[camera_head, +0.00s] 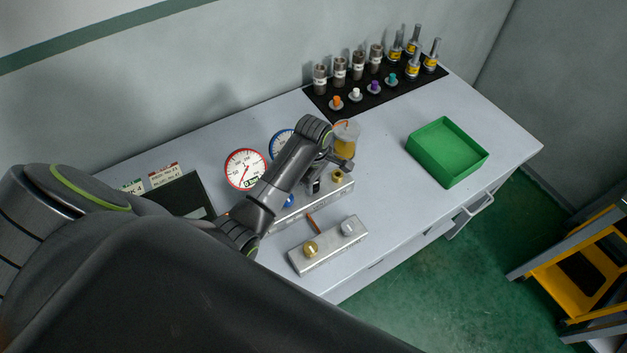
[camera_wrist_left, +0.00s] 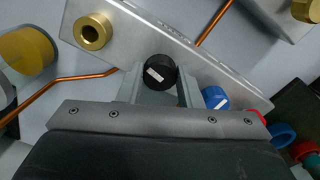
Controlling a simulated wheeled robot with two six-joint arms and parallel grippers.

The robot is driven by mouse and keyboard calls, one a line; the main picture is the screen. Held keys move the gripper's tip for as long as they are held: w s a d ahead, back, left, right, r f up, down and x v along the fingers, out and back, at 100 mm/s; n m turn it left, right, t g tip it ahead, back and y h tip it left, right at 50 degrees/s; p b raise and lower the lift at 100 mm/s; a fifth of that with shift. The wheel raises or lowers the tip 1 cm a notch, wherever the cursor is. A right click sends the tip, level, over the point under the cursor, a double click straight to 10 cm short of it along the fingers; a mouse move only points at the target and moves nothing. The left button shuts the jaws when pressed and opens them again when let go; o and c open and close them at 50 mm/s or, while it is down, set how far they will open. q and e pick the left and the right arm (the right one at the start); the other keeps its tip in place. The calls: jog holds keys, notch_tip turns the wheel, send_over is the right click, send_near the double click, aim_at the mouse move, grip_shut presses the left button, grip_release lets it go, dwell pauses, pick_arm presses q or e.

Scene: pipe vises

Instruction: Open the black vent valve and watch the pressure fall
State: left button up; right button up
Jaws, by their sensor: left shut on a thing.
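The black vent valve knob (camera_wrist_left: 160,72) has a white mark on top and sits on a silver manifold block (camera_wrist_left: 135,38). My left gripper (camera_wrist_left: 159,88) is shut on this knob, one finger on each side. In the head view my left gripper (camera_head: 313,186) reaches down over the manifold block (camera_head: 285,214) and hides the knob. A blue knob (camera_wrist_left: 215,97) sits beside it on the block. A red-rimmed gauge (camera_head: 245,168) and a blue-rimmed gauge (camera_head: 278,140) stand behind the block; the red one's needle points low, its exact reading unclear. My right gripper is out of view.
A brass fitting (camera_wrist_left: 92,31) is on the block. A second silver block (camera_head: 327,247) lies in front, linked by copper pipe. A green tray (camera_head: 446,152) stands at right, a black mat (camera_head: 400,92) with several fittings at the back. The table between them is clear.

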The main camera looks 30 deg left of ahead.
pick_arm(q)
jog(key=shift+a, duration=0.1)
dwell(0.3)
jog(key=o, duration=1)
jog(key=shift+w, duration=0.1)
